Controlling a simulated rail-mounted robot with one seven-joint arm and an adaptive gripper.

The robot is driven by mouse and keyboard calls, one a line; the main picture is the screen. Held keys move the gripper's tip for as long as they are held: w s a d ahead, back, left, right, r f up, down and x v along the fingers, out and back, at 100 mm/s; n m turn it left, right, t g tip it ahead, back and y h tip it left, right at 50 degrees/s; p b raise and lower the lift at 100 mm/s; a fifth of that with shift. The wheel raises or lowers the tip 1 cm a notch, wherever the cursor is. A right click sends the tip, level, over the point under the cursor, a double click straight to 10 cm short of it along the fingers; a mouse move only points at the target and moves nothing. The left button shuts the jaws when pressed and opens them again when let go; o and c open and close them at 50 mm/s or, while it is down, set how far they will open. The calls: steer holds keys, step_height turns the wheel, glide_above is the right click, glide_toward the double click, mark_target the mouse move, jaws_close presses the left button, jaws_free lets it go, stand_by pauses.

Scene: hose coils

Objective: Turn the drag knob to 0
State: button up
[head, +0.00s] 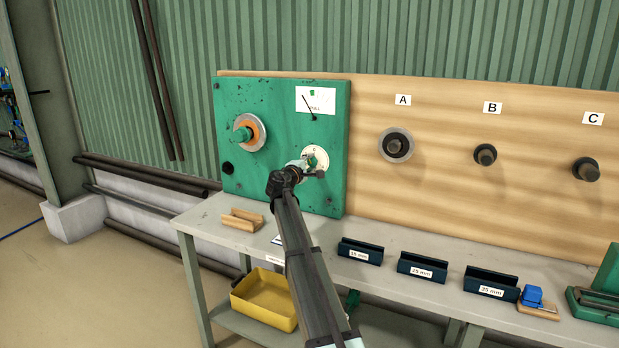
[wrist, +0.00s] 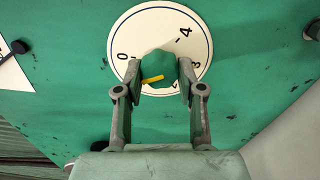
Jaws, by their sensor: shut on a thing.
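The green drag knob (wrist: 160,66) with a yellow pointer mark sits on a round white dial (wrist: 148,22) on the green panel (wrist: 85,95). Dial figures 0, 4 and 3 show in the wrist view; 0 is at the left, and the lower part is hidden by my gripper. The yellow mark lies at the knob's lower left, near but below the 0. My gripper (wrist: 160,72) is shut on the knob, one finger on each side. In the head view, the dial (head: 319,152) shows beyond my gripper (head: 309,168), and the knob is mostly hidden.
The panel also carries a grey-and-orange disc (head: 258,130), a card with a needle (head: 315,98) and a black knob (head: 228,168). The bench (head: 215,222) below holds a wooden cradle (head: 242,220) and dark labelled trays (head: 360,252). Pegs A, B and C are to the right.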

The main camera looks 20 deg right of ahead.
steer(key=m+b, duration=0.3)
steer(key=b, duration=0.2)
steer(key=shift+f+m, duration=0.1)
steer(key=shift+m, duration=0.3)
steer(key=shift+r+m+b, duration=0.2)
steer(key=shift+m+b, duration=0.5)
steer(key=shift+b, duration=0.05)
steer(key=shift+r, duration=0.1)
steer(key=o, duration=1.1)
steer(key=shift+d, duration=0.1)
steer(key=shift+o, duration=0.2)
steer(key=v, duration=1.2)
